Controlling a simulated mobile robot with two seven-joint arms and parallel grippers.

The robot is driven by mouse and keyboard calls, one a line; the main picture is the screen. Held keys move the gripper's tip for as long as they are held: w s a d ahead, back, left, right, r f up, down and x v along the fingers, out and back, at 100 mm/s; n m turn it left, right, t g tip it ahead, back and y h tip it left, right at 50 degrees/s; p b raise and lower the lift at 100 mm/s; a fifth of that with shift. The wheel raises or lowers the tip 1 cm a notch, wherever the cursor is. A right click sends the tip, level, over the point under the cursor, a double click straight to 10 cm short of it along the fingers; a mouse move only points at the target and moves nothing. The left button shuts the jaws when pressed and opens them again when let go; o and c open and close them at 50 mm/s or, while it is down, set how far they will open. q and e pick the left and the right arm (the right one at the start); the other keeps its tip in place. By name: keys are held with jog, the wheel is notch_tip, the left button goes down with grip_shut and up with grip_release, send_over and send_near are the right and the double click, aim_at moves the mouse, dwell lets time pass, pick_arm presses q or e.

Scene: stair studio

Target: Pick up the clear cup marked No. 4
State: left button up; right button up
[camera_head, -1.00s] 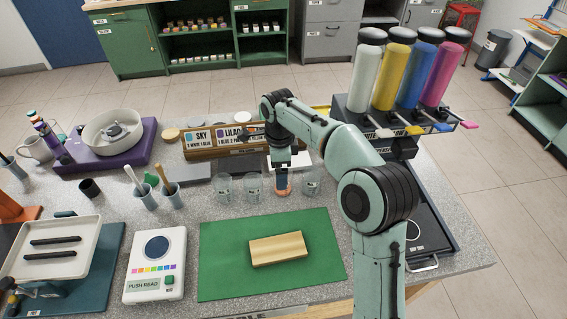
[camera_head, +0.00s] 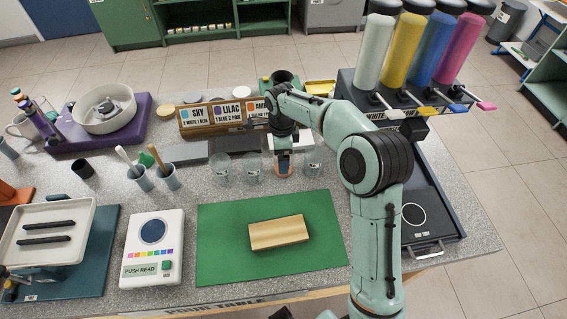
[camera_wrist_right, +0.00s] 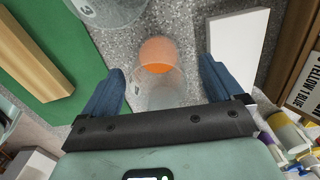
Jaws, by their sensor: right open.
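A clear cup with orange in its bottom (camera_head: 283,171) stands on the grey counter behind the green mat. It also shows in the right wrist view (camera_wrist_right: 158,86), with a mark on its side too faint to read. My right gripper (camera_head: 283,157) is open above it, pointing down. In the wrist view the blue fingers (camera_wrist_right: 160,88) are apart on either side of this cup, with gaps. A clear cup marked 3 (camera_wrist_right: 108,8) stands beside it. Other clear cups stand left (camera_head: 220,170), (camera_head: 252,170) and right (camera_head: 312,163). My left gripper is not in view.
A green mat (camera_head: 225,260) with a wooden block (camera_head: 278,233) lies in front. Recipe cards in a wooden holder (camera_head: 195,115) stand behind the cups. Paint dispensers (camera_head: 410,50) stand at the back right. Brush cups (camera_head: 142,178) and a white push-read device (camera_head: 153,245) are left.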

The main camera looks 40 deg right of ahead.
jog(key=f, duration=0.5)
jog(key=shift+s+d, duration=0.15)
jog(key=shift+s, duration=0.1)
jog(key=shift+r, duration=0.1)
jog(key=c, duration=1.1)
